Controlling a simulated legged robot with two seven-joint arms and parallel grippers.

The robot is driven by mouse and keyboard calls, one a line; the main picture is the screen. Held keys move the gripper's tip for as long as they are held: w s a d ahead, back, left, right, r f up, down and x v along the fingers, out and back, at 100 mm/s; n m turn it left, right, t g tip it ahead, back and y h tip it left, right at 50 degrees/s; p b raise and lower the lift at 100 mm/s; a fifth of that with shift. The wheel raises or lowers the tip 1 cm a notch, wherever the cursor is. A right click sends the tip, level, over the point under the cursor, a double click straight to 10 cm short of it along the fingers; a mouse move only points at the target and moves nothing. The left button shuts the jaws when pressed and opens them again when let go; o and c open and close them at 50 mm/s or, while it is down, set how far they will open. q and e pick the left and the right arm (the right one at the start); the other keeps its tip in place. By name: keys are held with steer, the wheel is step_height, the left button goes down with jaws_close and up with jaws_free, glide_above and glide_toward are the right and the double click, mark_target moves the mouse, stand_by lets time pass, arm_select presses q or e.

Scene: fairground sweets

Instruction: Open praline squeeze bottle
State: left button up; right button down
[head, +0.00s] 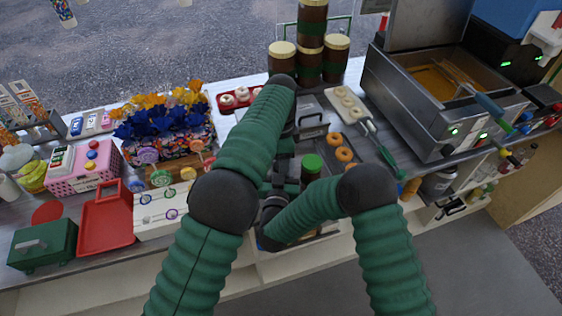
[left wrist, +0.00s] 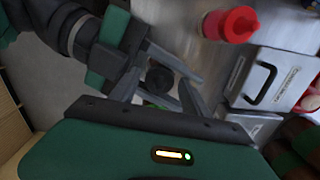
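In the left wrist view a small dark round thing (left wrist: 160,78), perhaps a bottle top seen from above, sits between the grippers, with a bit of green below it. I cannot tell whether it is the praline bottle. My left gripper (left wrist: 158,94) has its fingers spread on either side of it, with no clear contact. My right gripper (left wrist: 148,68) reaches in from the upper left, close to the same thing; its grip is unclear. In the head view a brown bottle with a green cap (head: 312,163) stands just right of the grippers, which my arms mostly hide.
A red-capped bottle (left wrist: 230,23) and a handled metal box (left wrist: 270,86) are near the left gripper. Donuts (head: 344,155) lie to the right, beside a fryer (head: 440,95). Brown jars (head: 311,65) are stacked at the back. A red tray (head: 107,222) lies left.

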arm_select(q)
step_height(320, 180, up, 5)
steer(key=shift+f, duration=0.2)
steer(key=shift+c, duration=0.3)
step_height(320, 180, up, 3)
steer(key=m, duration=0.3)
step_height(320, 180, down, 8)
steer(key=shift+r, duration=0.1)
steer(key=shift+c, duration=0.5)
